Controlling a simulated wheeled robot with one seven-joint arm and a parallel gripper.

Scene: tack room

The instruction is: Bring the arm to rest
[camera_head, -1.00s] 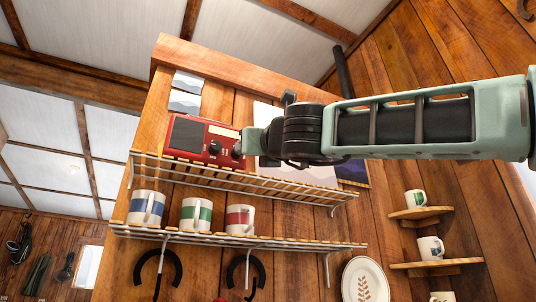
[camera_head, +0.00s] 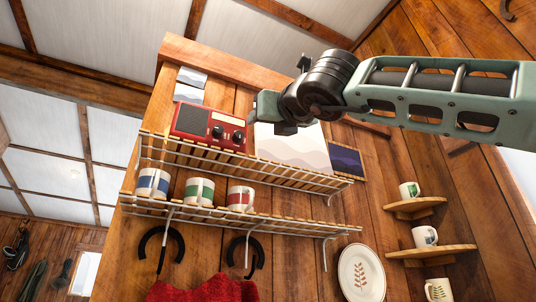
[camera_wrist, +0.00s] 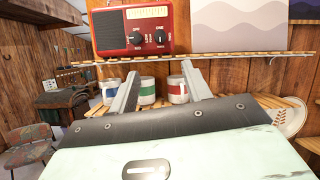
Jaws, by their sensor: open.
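My gripper (camera_head: 266,106) is at the end of my green arm, which reaches in from the right in the head view. It is in front of the wall, just right of the red radio (camera_head: 190,122). In the wrist view my gripper (camera_wrist: 160,82) shows two grey fingers spread apart with nothing held between them. The radio (camera_wrist: 141,40) stands on the upper rack, ahead of and above the fingers there. I cannot tell the exact gap between my gripper and the rack.
The upper wire rack (camera_head: 300,175) also holds pale pictures. The lower rack (camera_head: 290,226) holds a blue-banded mug (camera_head: 152,183), a green-banded mug (camera_head: 198,191) and a red-banded mug (camera_head: 241,199). Small corner shelves (camera_head: 432,251) hold more mugs at right. Red cloth (camera_head: 205,291) hangs below.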

